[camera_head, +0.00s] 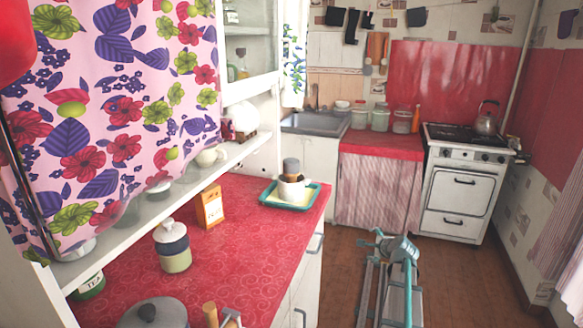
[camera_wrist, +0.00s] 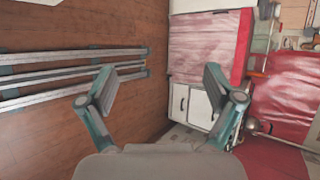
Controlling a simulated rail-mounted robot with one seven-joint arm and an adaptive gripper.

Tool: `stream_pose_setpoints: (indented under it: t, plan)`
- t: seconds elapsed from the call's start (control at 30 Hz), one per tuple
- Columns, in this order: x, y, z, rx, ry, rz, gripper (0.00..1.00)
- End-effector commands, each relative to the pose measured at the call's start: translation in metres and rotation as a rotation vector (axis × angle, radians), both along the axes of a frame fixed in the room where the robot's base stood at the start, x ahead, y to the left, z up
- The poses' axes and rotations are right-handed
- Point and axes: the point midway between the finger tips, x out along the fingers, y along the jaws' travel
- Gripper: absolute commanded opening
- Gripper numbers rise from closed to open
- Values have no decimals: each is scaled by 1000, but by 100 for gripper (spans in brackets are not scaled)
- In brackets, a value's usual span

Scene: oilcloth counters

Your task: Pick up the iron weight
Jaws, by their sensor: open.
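I cannot surely make out an iron weight in either view. In the head view, a small dark grey and tan piece (camera_head: 291,167) shows above a white cup (camera_head: 291,188) on a teal tray (camera_head: 272,203) at the counter's far end; whether it is the weight, I cannot tell. In the wrist view my gripper (camera_wrist: 163,88) is open and empty, its two teal fingers spread wide above the brown floor, with nothing between them.
The red oilcloth counter (camera_head: 240,248) holds a yellow-orange box (camera_head: 209,207), a lidded jar (camera_head: 173,250) and a grey-lidded pot (camera_head: 152,314). A shelf (camera_head: 130,226) and flowered curtain (camera_head: 110,110) overhang its left side. A white stove (camera_head: 460,187) stands at the back right.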

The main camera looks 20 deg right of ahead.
Motion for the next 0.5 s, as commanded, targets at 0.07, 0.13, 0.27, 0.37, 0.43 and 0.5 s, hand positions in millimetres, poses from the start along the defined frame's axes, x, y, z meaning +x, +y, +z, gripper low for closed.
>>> stream_pose_setpoints:
  t: [0.07,0.13,0.27,0.37,0.43,0.5]
  plan:
    - [17,13,61,109,-125,-52,91]
    - [33,33,98,223,-224,-84,91]
    - [59,82,163,464,-380,-118,91]
    - [77,127,210,677,-480,-134,91]
    - [86,156,238,827,-533,-144,91]
    - [93,181,260,958,-570,-153,91]
